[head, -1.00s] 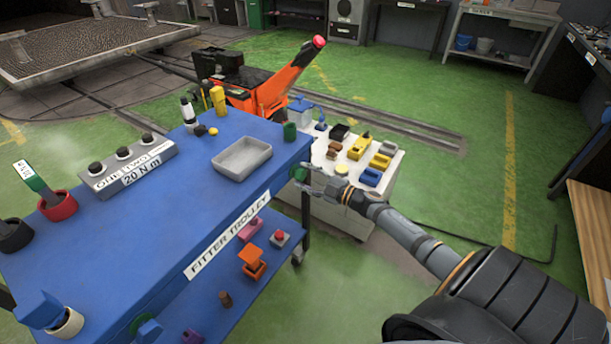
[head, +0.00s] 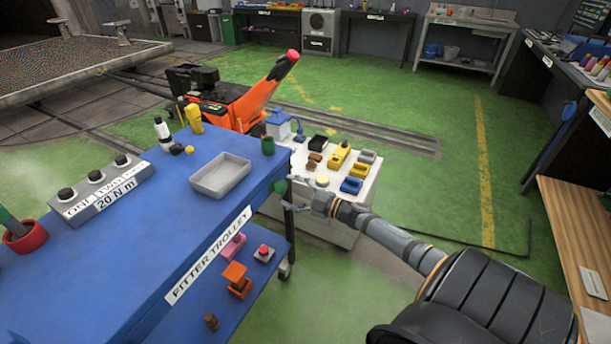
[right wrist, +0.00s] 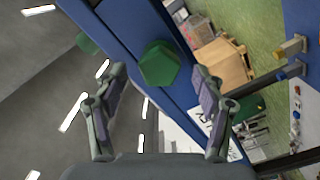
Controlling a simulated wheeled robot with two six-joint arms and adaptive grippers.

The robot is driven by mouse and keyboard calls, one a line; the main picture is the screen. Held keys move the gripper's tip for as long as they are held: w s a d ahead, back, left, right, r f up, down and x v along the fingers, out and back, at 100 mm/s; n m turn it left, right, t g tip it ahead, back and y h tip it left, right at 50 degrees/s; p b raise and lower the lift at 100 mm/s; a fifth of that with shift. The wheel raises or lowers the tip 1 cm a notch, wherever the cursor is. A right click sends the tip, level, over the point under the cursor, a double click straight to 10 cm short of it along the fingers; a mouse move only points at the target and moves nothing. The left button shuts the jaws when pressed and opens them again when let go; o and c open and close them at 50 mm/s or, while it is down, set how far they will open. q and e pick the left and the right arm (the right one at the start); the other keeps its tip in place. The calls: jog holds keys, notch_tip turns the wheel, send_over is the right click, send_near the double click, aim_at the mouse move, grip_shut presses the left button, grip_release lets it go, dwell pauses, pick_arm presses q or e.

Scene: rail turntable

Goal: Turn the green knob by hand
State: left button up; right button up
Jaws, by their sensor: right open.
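The green knob (head: 280,187) sits on the end face of the blue fitter trolley (head: 150,235), near its right corner. In the right wrist view it is a six-sided green knob (right wrist: 159,64) on a blue surface. My right gripper (head: 296,194) is at the knob's right side in the head view, fingers pointing toward it. In the right wrist view the two fingers of the gripper (right wrist: 160,80) stand wide apart, one on each side of the knob, with visible gaps. Contact is not seen. My left gripper is out of view.
A white cabinet (head: 310,222) with several small parts stands just behind my right gripper. An orange machine (head: 235,104) is beyond. Green floor is open to the right.

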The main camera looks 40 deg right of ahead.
jog(key=v, duration=1)
jog(key=shift+s, duration=0.1)
